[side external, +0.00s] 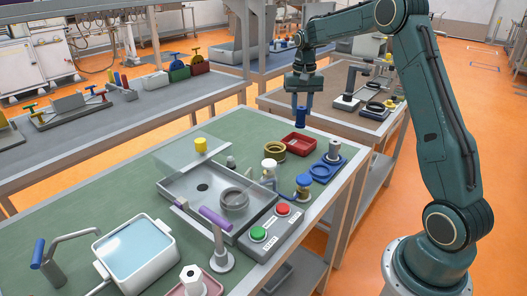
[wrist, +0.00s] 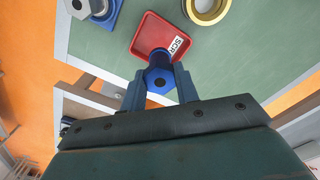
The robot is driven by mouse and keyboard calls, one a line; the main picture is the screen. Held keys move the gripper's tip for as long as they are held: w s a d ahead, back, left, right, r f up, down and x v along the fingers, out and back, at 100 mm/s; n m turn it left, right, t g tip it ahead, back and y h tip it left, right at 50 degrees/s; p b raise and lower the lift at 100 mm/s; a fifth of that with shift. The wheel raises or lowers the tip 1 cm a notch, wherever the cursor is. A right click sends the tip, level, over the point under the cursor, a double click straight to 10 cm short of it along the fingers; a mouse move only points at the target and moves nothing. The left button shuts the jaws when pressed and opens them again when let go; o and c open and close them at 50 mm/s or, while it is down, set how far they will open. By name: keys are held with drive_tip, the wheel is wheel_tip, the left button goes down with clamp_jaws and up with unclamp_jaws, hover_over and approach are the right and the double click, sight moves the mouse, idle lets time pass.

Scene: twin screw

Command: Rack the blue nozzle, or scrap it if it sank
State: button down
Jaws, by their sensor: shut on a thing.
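My gripper (side external: 301,108) is shut on the blue nozzle (wrist: 158,79), whose hexagonal end with a dark hole faces the wrist camera between the blue fingers. In the side view the gripper points down and holds the nozzle above the bench, behind the red scrap tray (side external: 296,146). In the wrist view the red tray (wrist: 143,37), with a partly hidden white label, lies just beyond the nozzle. A blue rack (side external: 322,172) with a grey part upright on it stands right of the tray; its corner shows in the wrist view (wrist: 110,22). A water basin (side external: 161,265) stands at front left.
A brass ring (side external: 272,149) sits left of the red tray. A grey tray with a clear lid (side external: 179,151), small yellow-topped parts and a box with green and red buttons (side external: 271,226) fill the middle. Green bench surface is free at the far left.

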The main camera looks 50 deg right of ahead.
sight(300, 127)
drive_tip(key=shift+f, duration=1.85)
drive_tip(key=shift+f, duration=1.75)
idle(0.8)
idle(0.5)
drive_tip(key=shift+c, duration=2.1)
unclamp_jaws()
drive_tip(key=shift+r, duration=0.15)
drive_tip(key=shift+r, duration=3.35)
